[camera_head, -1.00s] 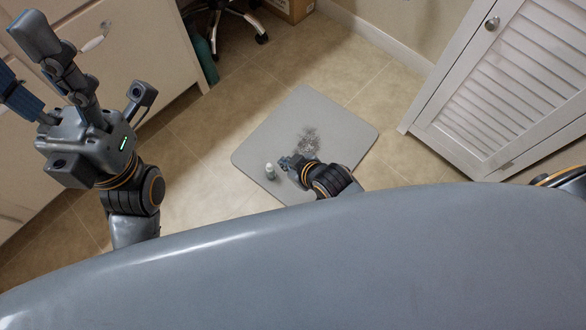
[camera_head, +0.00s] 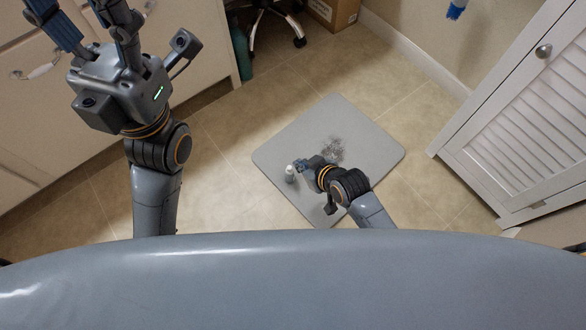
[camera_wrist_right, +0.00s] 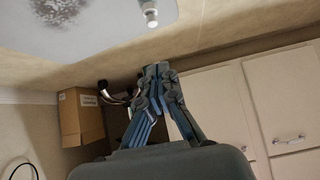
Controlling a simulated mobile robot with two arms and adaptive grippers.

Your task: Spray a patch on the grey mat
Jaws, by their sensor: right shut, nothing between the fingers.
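The grey mat (camera_head: 375,168) lies on the tiled floor with a dark speckled patch (camera_head: 332,150) on it. A small bottle (camera_head: 290,174) with a pale top stands on the mat, left of the patch; it also shows in the right wrist view (camera_wrist_right: 149,14). My right gripper (camera_head: 301,165) is low over the mat, just beside the bottle in the head view. In the right wrist view its fingers (camera_wrist_right: 158,75) are together and empty, apart from the bottle. My left gripper (camera_head: 85,18) is raised at the upper left, its fingers spread apart; part of it is cut off.
White drawers (camera_head: 50,110) stand at the left and a louvred cabinet (camera_head: 530,130) at the right. A chair base (camera_head: 275,22) and a cardboard box (camera_head: 333,12) are at the back. A blue item (camera_head: 456,10) shows at the upper right edge. Floor around the mat is clear.

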